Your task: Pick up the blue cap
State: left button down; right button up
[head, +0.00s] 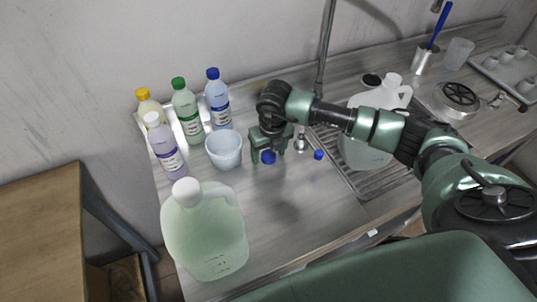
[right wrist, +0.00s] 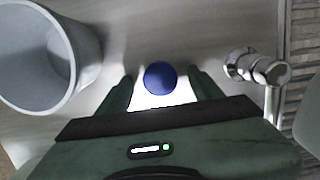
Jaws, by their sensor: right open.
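A round blue cap (head: 268,157) is at the counter just below my right gripper (head: 268,153), near the white bucket. In the right wrist view the blue cap (right wrist: 160,78) lies between the two spread fingers (right wrist: 160,88), with a gap on each side. The right gripper is open and empty. A second small blue piece (head: 318,155) shows to the right, beside a chrome fitting. My left gripper is out of the picture.
The white bucket (head: 224,149) stands close on the left, the chrome fitting (head: 300,140) close on the right. Bottles with blue (head: 217,98), green (head: 187,110) and yellow caps stand behind. A green jug (head: 205,232) stands front left; a white jug (head: 368,135) is at the sink.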

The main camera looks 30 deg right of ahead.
jog(key=c, duration=1.4)
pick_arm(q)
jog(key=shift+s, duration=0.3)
pick_arm(e)
jog(key=shift+r, duration=0.1)
